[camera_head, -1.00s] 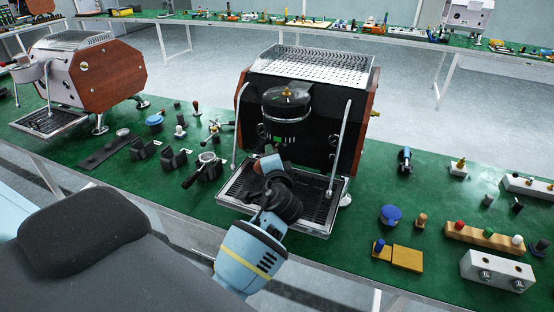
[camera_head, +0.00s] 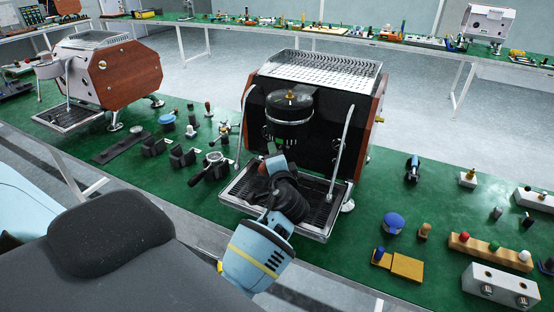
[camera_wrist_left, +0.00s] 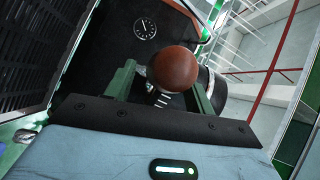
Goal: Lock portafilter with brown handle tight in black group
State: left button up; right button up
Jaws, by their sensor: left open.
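The espresso machine (camera_head: 313,130) with brown side panels stands in front of me. Its black group (camera_head: 290,107) hangs above the drip tray (camera_head: 312,222). My left gripper (camera_head: 272,160) is below the group, over the tray. In the left wrist view, the round brown end of the portafilter handle (camera_wrist_left: 174,68) shows between the two green fingers, which are open around it. The portafilter's basket and the joint with the group are hidden, so I cannot tell how it sits in the group. My right gripper is not in view.
Steam wands (camera_head: 341,148) stand on both sides of the group, close to my arm. A black-handled portafilter (camera_head: 211,166) lies left of the machine. Blocks and a blue-topped piece (camera_head: 393,222) lie to the right. A second machine (camera_head: 108,78) stands at far left.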

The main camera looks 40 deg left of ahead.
pick_arm(q)
jog(key=f+v, duration=0.1)
jog(key=v, duration=0.6)
jog(key=shift+s+d+r+b, duration=0.25)
jog(key=shift+s+r+b, duration=0.1)
jog(key=shift+r, duration=0.15)
jog(key=s+d+f+h, duration=0.4)
jog(key=s+f, duration=0.1)
jog(key=f, duration=0.5)
jog(key=s+d+f+h, duration=0.3)
jog(key=s+f+h, duration=0.15)
jog(key=f, duration=0.55)
jog(key=s+d+f+n+g+h, duration=0.1)
jog(key=s+f, duration=0.4)
jog(key=s, duration=0.5)
jog(key=s+d+f+n+g+h, duration=0.1)
jog(key=s+d+f+n+h, duration=0.2)
jog(key=s, duration=0.7)
jog(key=d+f+h, duration=0.1)
jog(key=d+f, duration=0.1)
jog(key=d, duration=0.1)
jog(key=shift+s+d+f+g, duration=0.2)
jog(key=shift+s+d+g, duration=0.1)
jog(key=shift+h, duration=0.25)
